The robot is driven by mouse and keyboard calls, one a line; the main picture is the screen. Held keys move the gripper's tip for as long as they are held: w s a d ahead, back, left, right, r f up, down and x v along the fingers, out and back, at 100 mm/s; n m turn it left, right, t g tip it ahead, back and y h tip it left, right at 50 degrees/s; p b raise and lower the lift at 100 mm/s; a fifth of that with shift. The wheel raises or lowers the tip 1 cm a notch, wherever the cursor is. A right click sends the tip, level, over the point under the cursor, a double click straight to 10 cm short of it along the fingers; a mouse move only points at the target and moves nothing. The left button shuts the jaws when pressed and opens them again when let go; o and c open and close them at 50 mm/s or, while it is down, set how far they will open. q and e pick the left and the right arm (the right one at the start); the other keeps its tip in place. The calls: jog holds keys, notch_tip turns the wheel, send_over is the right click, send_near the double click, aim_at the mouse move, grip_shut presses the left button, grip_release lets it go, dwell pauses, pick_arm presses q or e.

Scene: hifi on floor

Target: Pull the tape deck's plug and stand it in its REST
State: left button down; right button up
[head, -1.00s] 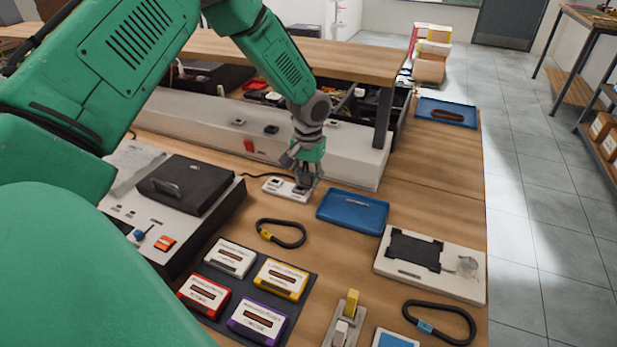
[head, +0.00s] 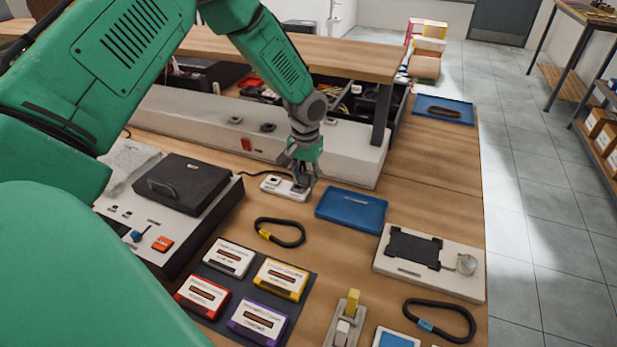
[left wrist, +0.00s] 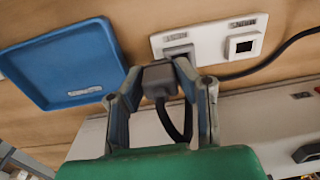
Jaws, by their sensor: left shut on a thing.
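My left gripper (head: 299,182) points down over the right end of a small white two-socket block (head: 270,186). In the left wrist view my gripper (left wrist: 162,82) is shut on a dark grey plug (left wrist: 158,77), with a black cord looping below it. The plug is at the left socket (left wrist: 178,52) of the block there; I cannot tell whether it is seated or just clear. The other socket (left wrist: 243,45) is empty. The labels are too small to read. The tape deck (head: 180,187), with a dark lid, stands at the left. My right gripper is out of view.
A blue tray (head: 352,209) lies just right of the block. A long white box (head: 210,125) stands behind it under a wooden shelf. Cassettes on a dark mat (head: 214,275), a cable loop (head: 279,232) and a pale device (head: 430,265) lie in front.

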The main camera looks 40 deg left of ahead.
pick_arm(q)
jog(key=shift+a+f, duration=0.3)
jog(key=shift+a, duration=0.45)
jog(key=shift+d+r, duration=0.15)
jog(key=shift+d, duration=0.85)
jog(key=shift+a+f, duration=0.3)
jog(key=shift+a, duration=0.15)
jog(key=shift+a+f, duration=0.1)
jog(key=shift+a, duration=0.25)
jog(key=shift+d+r+p, duration=0.35)
jog(key=shift+d+r, duration=0.15)
jog(key=shift+r, duration=0.1)
jog(key=shift+r+p, duration=0.45)
jog(key=shift+r, duration=0.2)
jog(key=shift+a+r+p, duration=0.1)
jog(key=shift+r+p, duration=0.35)
jog(key=shift+a+r+p, duration=0.25)
jog(key=shift+r+p, duration=0.15)
jog(key=shift+r, duration=0.25)
jog(key=shift+d+r+p, duration=0.1)
jog(key=shift+r+p, duration=0.2)
jog(key=shift+p, duration=0.15)
jog(key=shift+d, duration=0.2)
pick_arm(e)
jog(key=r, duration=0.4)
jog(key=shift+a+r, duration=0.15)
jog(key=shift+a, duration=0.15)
